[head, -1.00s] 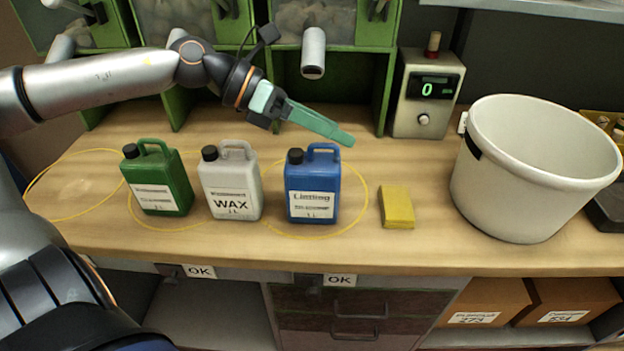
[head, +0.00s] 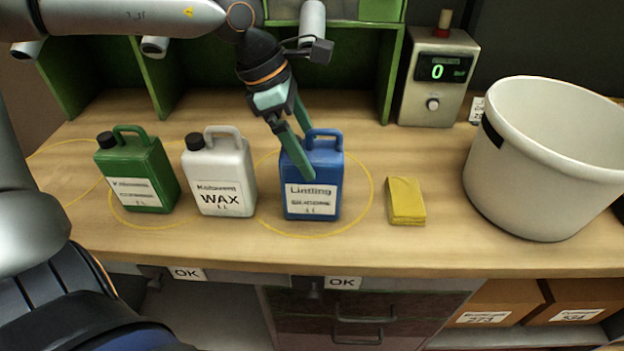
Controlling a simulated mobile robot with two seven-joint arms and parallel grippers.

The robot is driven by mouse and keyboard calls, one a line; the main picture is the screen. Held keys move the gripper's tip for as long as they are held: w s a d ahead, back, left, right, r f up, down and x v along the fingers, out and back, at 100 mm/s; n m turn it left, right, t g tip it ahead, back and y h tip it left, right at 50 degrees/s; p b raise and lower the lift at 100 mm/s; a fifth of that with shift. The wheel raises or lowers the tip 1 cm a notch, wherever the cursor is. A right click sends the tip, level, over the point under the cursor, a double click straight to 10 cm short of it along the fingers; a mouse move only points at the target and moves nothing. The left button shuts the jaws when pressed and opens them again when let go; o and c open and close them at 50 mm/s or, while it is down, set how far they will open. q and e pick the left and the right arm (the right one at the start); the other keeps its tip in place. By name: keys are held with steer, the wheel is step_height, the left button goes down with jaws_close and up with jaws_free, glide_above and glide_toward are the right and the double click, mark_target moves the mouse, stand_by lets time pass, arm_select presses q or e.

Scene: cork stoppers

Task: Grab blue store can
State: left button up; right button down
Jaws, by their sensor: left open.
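The blue can (head: 325,176) stands upright on the wooden bench inside a yellow ring, with a white label on its front and a handle on top. My left gripper (head: 308,150) is open and points down at the top of the blue can. One finger crosses in front of the can's upper left and the other is near the handle. The fingers hide the can's cap area. I cannot tell whether they touch the can. My right gripper is not in view.
A white wax can (head: 222,178) and a green can (head: 145,172) stand left of the blue one. A yellow sponge (head: 405,200) lies to its right. A large white bucket (head: 540,170) and a counter box (head: 435,85) are further right. Green bins (head: 165,90) stand behind.

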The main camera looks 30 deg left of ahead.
arm_select(q)
steer(key=shift+w+x, duration=0.1)
steer(key=shift+x, duration=1.2)
steer(key=shift+w+x, duration=0.15)
steer(key=shift+x, duration=1.1)
steer(key=shift+c, duration=0.2)
steer(key=shift+r, duration=0.1)
jaws_close()
steer(key=shift+w+r, duration=0.1)
